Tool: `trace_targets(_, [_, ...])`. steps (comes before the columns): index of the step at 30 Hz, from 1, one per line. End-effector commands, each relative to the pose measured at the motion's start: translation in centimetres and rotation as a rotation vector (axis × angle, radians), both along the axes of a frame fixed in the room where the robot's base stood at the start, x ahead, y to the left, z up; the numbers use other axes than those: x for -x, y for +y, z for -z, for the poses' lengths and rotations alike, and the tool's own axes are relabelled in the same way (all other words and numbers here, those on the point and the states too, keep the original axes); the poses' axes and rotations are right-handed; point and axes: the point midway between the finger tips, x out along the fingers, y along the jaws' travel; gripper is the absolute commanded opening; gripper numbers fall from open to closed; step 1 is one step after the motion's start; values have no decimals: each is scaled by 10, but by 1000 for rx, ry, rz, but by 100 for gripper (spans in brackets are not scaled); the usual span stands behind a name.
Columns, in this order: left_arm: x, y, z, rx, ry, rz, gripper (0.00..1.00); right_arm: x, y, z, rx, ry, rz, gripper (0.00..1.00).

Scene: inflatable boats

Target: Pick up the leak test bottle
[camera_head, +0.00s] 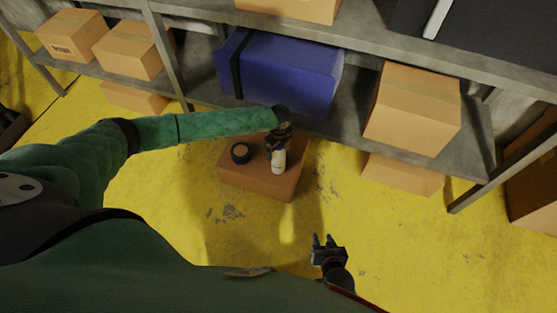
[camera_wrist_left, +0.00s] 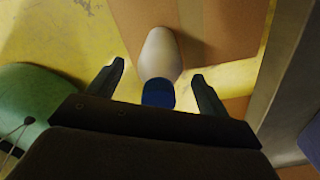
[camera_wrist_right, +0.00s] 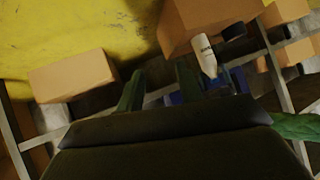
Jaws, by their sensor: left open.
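The leak test bottle is white with a blue cap. It stands on a brown box (camera_head: 232,180) in the head view, where its white body (camera_head: 278,161) shows below my left gripper (camera_head: 279,140). In the left wrist view the bottle (camera_wrist_left: 161,55) has its cap toward me, between the two spread fingers of my left gripper (camera_wrist_left: 159,75), with a gap on each side. The bottle (camera_wrist_right: 206,57) also shows in the right wrist view. My right gripper (camera_head: 323,240) is away from the box, low over the yellow floor, open and empty.
A black roll (camera_head: 241,153) sits left of the bottle on the same box. Behind stands a metal shelf (camera_head: 350,115) with a blue case (camera_head: 285,75) and several cardboard boxes, one of them (camera_head: 412,108) at right. The yellow floor (camera_head: 400,240) at front right is clear.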

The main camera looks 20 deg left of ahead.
Motion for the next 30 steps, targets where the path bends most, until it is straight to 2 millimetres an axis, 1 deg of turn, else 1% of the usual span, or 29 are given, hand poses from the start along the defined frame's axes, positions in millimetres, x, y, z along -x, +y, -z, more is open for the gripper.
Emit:
trace_targets(3, [0,0,9,0,0,-1,79,-9,1,-12,-8,-43,4,36])
trace_targets(6, [0,0,13,0,0,0,79,-13,2,-17,-12,-61,5,36])
trace_targets(14, [0,0,14,0,0,0,79,-15,2,-19,-13,-69,6,36])
trace_targets(15, [0,0,14,0,0,0,75,-14,2,-19,-13,-69,6,36])
trace_targets(17, [0,0,14,1,0,0,63,-14,2,-19,-14,-68,7,36])
trace_targets(18, [0,0,14,0,0,0,55,-14,2,-19,-14,-68,7,36])
trace_targets(20, [0,0,14,1,0,0,43,-14,2,-19,-14,-67,7,36])
trace_targets(21, [0,0,14,0,0,0,35,-14,2,-18,-14,-66,7,36])
trace_targets(26, [1,0,14,1,0,0,4,-13,2,-18,-14,-66,7,36])
trace_targets(27, [1,0,14,1,0,0,0,-13,2,-18,-14,-65,7,36])
trace_targets(30, [0,0,13,0,-1,0,0,-13,2,-18,-14,-65,7,36])
